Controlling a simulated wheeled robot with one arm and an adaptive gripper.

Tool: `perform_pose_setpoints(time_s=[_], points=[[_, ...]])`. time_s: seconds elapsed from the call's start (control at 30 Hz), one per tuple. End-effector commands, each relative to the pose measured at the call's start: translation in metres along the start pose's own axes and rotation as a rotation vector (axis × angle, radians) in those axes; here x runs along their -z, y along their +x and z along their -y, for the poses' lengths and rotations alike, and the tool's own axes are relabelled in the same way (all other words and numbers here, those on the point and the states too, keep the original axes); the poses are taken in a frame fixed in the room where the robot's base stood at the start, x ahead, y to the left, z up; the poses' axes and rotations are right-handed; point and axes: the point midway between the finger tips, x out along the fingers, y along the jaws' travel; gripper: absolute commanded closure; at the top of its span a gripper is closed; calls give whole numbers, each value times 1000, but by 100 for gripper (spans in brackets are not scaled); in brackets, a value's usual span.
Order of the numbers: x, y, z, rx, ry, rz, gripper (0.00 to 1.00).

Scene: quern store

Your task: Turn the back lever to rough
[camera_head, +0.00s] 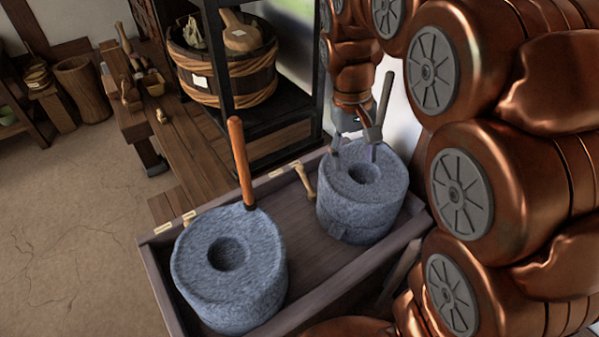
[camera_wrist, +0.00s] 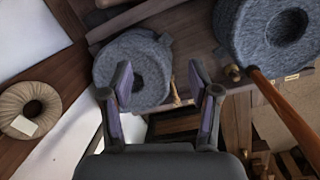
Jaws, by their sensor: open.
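The back lever (camera_head: 305,181) is a small pale wooden peg at the trough's far edge, beside the back grey stone quern (camera_head: 345,215). It also shows in the wrist view (camera_wrist: 175,92), close to the right fingertip in the picture and partly hidden by that finger. My gripper (camera_head: 355,150) is open and empty, pointing down over the back quern. In the wrist view its two fingers (camera_wrist: 160,76) stand apart, with the quern (camera_wrist: 112,58) beyond them. Small pale labels (camera_head: 276,173) sit on the edge near the lever; their writing is too small to read.
The front quern (camera_head: 215,305) has a tall orange-brown handle (camera_head: 240,160). Both querns stand in a wooden trough (camera_head: 300,257). Behind it is a dark rack (camera_head: 285,138) with a wooden tub (camera_head: 240,75). Open floor (camera_head: 70,220) lies to the left.

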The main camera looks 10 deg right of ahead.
Motion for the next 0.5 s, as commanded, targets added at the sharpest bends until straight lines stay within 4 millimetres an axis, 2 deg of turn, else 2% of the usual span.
perform_pose_setpoints(time_s=[0.03,0.33,0.5], points=[[19,8,0,-9,-4,-1,39],[110,28,-3,-55,-27,-24,39],[158,47,-1,-78,-43,-31,39]])
